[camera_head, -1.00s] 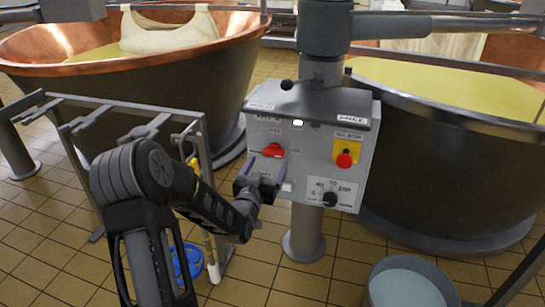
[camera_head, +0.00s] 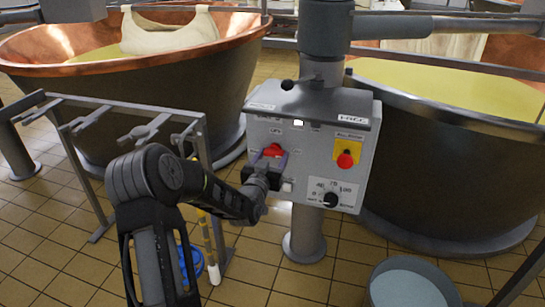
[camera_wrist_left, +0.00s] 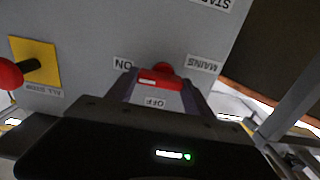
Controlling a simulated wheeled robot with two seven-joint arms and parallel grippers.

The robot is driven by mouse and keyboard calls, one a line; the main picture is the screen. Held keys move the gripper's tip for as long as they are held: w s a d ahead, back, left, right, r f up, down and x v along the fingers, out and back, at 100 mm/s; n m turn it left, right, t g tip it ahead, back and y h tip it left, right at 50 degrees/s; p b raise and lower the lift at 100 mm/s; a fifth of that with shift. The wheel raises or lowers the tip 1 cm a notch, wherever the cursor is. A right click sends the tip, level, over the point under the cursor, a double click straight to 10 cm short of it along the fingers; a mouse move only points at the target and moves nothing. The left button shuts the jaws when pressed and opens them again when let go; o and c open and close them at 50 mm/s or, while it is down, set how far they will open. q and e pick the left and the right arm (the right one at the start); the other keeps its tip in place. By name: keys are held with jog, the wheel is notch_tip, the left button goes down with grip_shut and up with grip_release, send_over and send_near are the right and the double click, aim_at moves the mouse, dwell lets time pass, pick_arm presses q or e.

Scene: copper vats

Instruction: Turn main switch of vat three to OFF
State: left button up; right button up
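The control box (camera_head: 318,165) is a grey panel on a post between two vats. Its red main switch (camera_head: 273,150) sits on the left of the panel. In the left wrist view, the red switch (camera_wrist_left: 160,78) has its handle lying roughly crosswise. The upside-down labels read ON on its left, OFF below it and MAINS to its right. My left gripper (camera_head: 268,160) is at the panel, its fingers parted on either side of the switch handle. The left wrist view shows the fingers (camera_wrist_left: 162,92) around it; I cannot tell whether they touch it. My right gripper is not in view.
A red stop button (camera_head: 345,160) on a yellow plate and a black dial (camera_head: 331,200) share the panel. Copper vats stand at left (camera_head: 130,95) and right (camera_head: 440,150). A grey rack (camera_head: 150,105) stands left of my arm, and a bucket (camera_head: 408,290) at lower right.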

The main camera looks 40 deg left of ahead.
pick_arm(q)
jog(key=c, duration=0.8)
